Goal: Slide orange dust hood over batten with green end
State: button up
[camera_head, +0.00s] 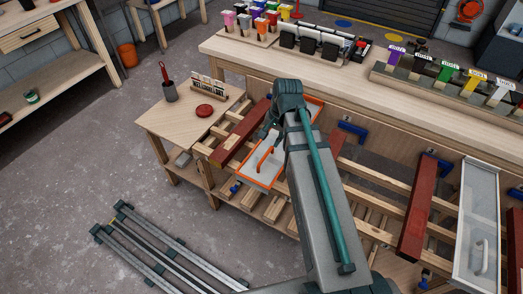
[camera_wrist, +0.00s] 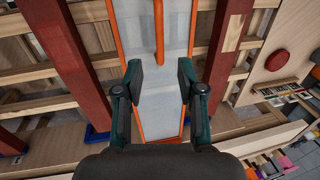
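The orange dust hood (camera_head: 258,178) has an orange rim, pale panels and an orange handle (camera_head: 265,158). It lies sloping on the slatted rack, left of the middle of the head view. In the wrist view the hood (camera_wrist: 180,100) runs between two dark red battens, and its handle (camera_wrist: 158,30) points toward my gripper. My gripper (camera_wrist: 160,78) is open and empty, its fingers apart above the hood's panel. In the head view my arm covers part of the hood. I see no green batten end, and I cannot tell whether a batten lies under the hood.
Dark red battens (camera_head: 241,134) (camera_head: 415,220) lie on the rack either side of the hood. A white-framed hood (camera_head: 478,225) lies at the right. Blue clamps (camera_head: 346,132) sit along the rack. Metal rails (camera_head: 150,250) lie on the floor, lower left.

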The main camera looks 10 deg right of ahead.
aim_at(266, 155)
jog(key=f, duration=0.3)
jog(key=w+a+f, duration=0.1)
jog(key=f, duration=0.2)
jog(key=f+p, duration=0.1)
jog(key=f, duration=0.2)
jog(key=shift+w+a+f, duration=0.15)
jog(key=shift+a+f, duration=0.05)
jog(key=shift+f, duration=0.15)
grip_shut()
